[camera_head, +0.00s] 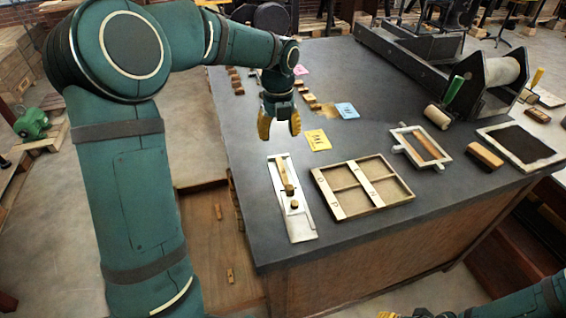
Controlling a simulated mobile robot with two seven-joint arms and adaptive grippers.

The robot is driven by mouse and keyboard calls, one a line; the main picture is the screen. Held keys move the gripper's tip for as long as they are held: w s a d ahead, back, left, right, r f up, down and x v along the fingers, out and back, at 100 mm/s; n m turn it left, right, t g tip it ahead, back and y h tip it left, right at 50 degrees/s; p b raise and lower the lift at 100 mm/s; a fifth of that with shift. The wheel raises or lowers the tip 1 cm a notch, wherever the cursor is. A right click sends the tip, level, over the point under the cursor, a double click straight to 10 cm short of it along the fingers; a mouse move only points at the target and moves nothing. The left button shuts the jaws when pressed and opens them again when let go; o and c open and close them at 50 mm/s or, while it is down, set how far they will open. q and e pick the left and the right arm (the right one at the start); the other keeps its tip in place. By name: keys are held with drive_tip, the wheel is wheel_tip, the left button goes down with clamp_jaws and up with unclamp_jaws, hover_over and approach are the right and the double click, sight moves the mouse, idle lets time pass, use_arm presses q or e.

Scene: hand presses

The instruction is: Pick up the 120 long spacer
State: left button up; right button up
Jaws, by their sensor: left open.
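My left gripper (279,125) hangs over the left part of the dark table, its yellow fingertips pointing down, apart, with nothing between them. No label lets me tell for sure which piece is the 120 long spacer. A long narrow wooden piece (283,174) lies on a pale metal tray (300,226), just below the gripper in the picture; small wooden blocks lie by it. Another long wooden piece (428,145) lies across a pale frame further right. Of my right gripper (405,314), only a yellow part shows at the bottom edge; its jaws cannot be read.
A divided wooden tray (341,207) stands right of the metal tray. Yellow (318,140) and blue (347,110) cards and small blocks (312,103) lie behind. A press with a roller (502,70) fills the back right.

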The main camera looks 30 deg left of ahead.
use_arm(q)
drive_tip(key=b, duration=0.2)
hover_over(282, 171)
drive_tip(key=f, duration=0.8)
drive_tip(key=shift+a+f, duration=0.3)
drive_tip(key=f, duration=0.1)
drive_tip(key=f+b, duration=0.1)
drive_tip(key=f, duration=0.1)
drive_tip(key=f+b, duration=0.1)
drive_tip(key=f, duration=0.1)
drive_tip(key=shift+w+d, duration=0.2)
drive_tip(key=shift+d, duration=0.1)
drive_tip(key=shift+s+f, duration=0.1)
drive_tip(key=c, duration=0.9)
clamp_jaws()
